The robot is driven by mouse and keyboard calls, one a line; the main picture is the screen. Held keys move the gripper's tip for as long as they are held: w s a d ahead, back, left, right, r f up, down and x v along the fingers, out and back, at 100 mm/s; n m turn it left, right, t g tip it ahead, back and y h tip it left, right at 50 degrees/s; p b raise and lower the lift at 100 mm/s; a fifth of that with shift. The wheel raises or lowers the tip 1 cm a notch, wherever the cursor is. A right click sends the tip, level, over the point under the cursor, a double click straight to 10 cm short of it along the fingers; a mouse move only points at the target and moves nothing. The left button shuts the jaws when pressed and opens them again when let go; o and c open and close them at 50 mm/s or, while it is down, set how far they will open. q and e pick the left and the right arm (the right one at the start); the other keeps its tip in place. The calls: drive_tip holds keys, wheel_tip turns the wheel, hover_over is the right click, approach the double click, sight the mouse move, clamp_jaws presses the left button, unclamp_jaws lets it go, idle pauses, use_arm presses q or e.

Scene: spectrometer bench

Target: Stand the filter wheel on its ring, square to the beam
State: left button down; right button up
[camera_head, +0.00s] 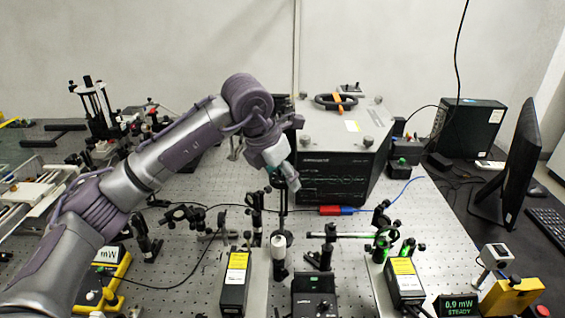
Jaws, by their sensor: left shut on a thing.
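My left gripper (287,178) reaches in from the left and points down over the middle of the breadboard, in front of the large black instrument. It is shut on a small dark thing (274,174), which seems to be the filter wheel; the fingers hide most of it, and its tilt cannot be told. A dark upright post (282,203) stands just below the gripper; I cannot tell whether they touch. The ring cannot be made out. A green beam (345,235) runs level between mounts at right of centre. My right gripper is not in view.
The breadboard (180,270) is crowded with posts and mounts. The black instrument box (335,165) stands close behind the gripper. Black laser boxes (235,285) (404,283) stand in front. A monitor (512,165) is at right.

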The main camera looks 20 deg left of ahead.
sight(282, 191)
use_arm(q)
drive_tip(key=shift+w+f, duration=0.15)
drive_tip(key=shift+f, duration=0.3)
wheel_tip(282, 191, down, 3)
drive_tip(key=shift+f+p, duration=0.15)
drive_tip(key=shift+p, duration=0.4)
drive_tip(key=shift+f, duration=0.1)
drive_tip(key=shift+f, duration=0.1)
drive_tip(key=shift+c, duration=1.7)
unclamp_jaws()
